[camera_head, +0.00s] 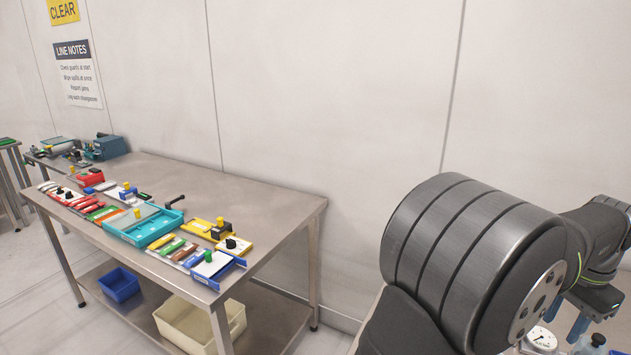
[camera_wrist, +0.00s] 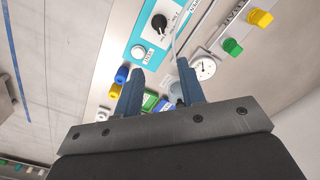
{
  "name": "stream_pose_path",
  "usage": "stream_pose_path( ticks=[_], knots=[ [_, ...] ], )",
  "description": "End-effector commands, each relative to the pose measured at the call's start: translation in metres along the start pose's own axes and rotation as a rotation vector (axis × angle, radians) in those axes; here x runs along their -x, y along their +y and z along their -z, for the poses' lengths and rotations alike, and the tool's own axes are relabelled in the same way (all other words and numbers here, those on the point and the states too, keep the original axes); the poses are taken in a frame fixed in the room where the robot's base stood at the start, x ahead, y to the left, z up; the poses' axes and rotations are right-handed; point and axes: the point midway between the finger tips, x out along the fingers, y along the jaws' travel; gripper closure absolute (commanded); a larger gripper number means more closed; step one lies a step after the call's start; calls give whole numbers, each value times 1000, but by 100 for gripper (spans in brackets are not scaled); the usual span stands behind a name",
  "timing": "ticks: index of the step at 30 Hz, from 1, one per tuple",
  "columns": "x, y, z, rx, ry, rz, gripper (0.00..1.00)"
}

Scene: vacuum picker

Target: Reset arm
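My gripper (camera_wrist: 160,68) shows in the wrist view with its two blue fingers apart and nothing held between them. Beyond the fingertips is a teal and white panel with a black knob (camera_wrist: 159,22). A pale cable (camera_wrist: 190,32) runs behind the gap between the fingers. In the head view my arm fills the lower right, and the blue-grey gripper body (camera_head: 597,297) hangs at the right edge, over a white gauge (camera_head: 541,338). The fingertips are not clear in that view.
A round gauge (camera_wrist: 205,67), a green knob (camera_wrist: 232,46) and a yellow knob (camera_wrist: 261,18) lie right of the fingers. A steel table (camera_head: 270,197) at left carries several coloured parts. A blue bin (camera_head: 119,284) and a cream bin (camera_head: 190,325) sit on its shelf.

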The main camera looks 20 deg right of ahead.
Motion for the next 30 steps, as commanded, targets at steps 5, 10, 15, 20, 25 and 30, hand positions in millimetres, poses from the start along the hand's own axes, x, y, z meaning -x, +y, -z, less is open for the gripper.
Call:
stream_pose_path(
  ticks=[5, 10, 15, 20, 25, 30],
  knots=[
    [-12, 0, 0, 0, -3, -1, 64],
    [-42, 0, -1, 0, -5, -1, 64],
    [-76, 0, 0, 0, -4, -1, 64],
    [-108, 0, -1, 0, -5, -1, 64],
    [-140, 0, -1, 1, -4, -1, 64],
    [-162, 0, 0, 1, -2, 0, 64]
  ],
)
